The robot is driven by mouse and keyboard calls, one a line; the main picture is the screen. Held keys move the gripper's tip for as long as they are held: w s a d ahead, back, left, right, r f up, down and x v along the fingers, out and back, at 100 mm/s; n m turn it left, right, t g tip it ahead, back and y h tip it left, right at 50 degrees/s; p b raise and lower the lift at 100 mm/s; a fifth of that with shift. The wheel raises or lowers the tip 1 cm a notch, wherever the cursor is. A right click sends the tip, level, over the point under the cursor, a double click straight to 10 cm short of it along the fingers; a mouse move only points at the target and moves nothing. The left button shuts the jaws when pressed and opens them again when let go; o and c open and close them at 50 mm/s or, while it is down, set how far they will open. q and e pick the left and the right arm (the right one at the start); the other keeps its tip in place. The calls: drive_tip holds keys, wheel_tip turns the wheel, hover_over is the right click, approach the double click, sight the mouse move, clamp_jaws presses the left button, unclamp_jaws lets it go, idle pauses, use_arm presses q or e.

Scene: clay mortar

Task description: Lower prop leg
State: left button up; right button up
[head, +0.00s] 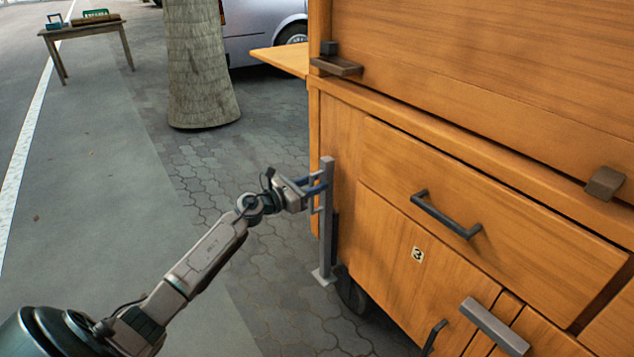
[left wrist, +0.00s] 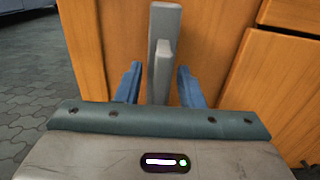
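The prop leg (head: 327,235) is a grey upright bar with a flat foot, at the near left corner of the wooden cart. A small grey handle stands off its side. I cannot tell whether its foot touches the paving. My left gripper (head: 314,186) is at the leg's upper part. In the left wrist view, the blue fingers (left wrist: 160,70) are apart, one on each side of the handle (left wrist: 162,75), with a gap showing on both sides. The leg's upper bar (left wrist: 165,22) stands behind the handle. My right gripper is not in view.
The wooden cart (head: 400,150) with drawers and dark handles (head: 445,215) fills the right. A dark wheel (head: 352,290) sits under it behind the leg. A tree trunk (head: 198,70), a car (head: 262,28) and a small table (head: 80,30) stand farther back. The paving at left is clear.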

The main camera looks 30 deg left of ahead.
use_arm(q)
drive_tip(key=shift+w+d, duration=0.25)
drive_tip(key=shift+w, duration=0.25)
